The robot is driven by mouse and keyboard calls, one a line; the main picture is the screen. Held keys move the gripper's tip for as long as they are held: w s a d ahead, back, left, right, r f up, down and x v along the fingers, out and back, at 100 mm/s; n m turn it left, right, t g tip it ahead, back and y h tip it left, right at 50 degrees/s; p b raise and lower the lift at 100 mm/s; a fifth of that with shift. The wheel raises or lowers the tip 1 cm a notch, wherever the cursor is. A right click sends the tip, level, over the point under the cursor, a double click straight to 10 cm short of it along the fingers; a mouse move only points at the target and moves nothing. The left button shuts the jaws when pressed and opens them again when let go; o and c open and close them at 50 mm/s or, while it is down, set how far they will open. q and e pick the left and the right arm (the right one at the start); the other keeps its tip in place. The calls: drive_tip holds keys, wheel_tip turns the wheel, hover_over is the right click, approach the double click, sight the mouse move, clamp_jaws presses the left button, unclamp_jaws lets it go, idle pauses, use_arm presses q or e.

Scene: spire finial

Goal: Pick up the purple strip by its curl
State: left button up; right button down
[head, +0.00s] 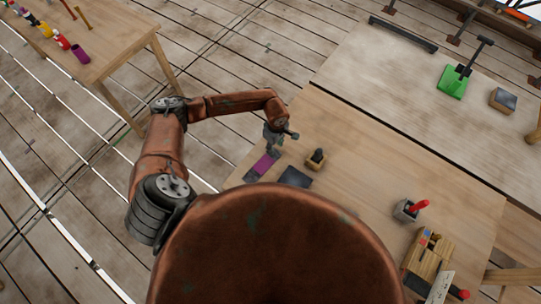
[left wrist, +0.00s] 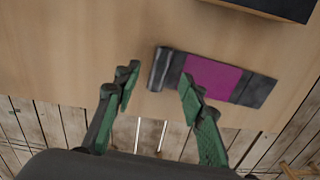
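The purple strip (head: 262,168) lies near the left edge of the wooden table in the head view. In the left wrist view the strip (left wrist: 215,77) has a purple middle and dark ends, with a raised dark curl (left wrist: 160,69) at its left end. My left gripper (head: 277,143) is above the table at the strip's upper end. In the left wrist view its green-padded fingers (left wrist: 158,82) are spread apart with nothing between the pads. The curl appears just beyond the gap between the fingertips, and the right fingertip overlaps the strip's near edge. My right gripper is not in view.
A dark flat-topped block (head: 295,178) lies close to the strip. A small wooden block with a dark knob (head: 316,159) stands right of the gripper. A holder with a red-handled tool (head: 408,209) and a wooden caddy (head: 428,255) are farther right. The table's edge runs close by the strip.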

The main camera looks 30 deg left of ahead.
use_arm(q)
drive_tip(key=shift+f, duration=0.95)
clamp_jaws()
drive_tip(key=shift+w+d, duration=0.1)
